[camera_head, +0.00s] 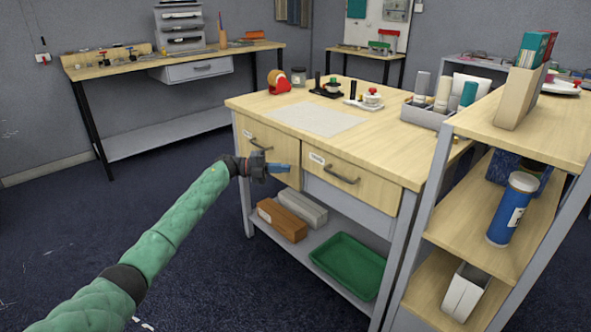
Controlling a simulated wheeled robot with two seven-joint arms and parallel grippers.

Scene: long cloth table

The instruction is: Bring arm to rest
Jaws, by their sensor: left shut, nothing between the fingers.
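My left arm (188,205), in a green padded sleeve, reaches in from the lower left. My left gripper (282,168) is shut and empty. In the picture it lies across the front of the workbench's left drawer (268,142), just below that drawer's handle. I cannot tell whether it touches the drawer front. My right arm and right gripper are not in view.
The wooden workbench (395,150) carries a mat (315,119), a tape dispenser and small tools. Its lower shelf holds a green tray (348,265) and a brown box (282,220). A shelf unit (480,225) stands at right. The dark floor (110,220) at left is clear.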

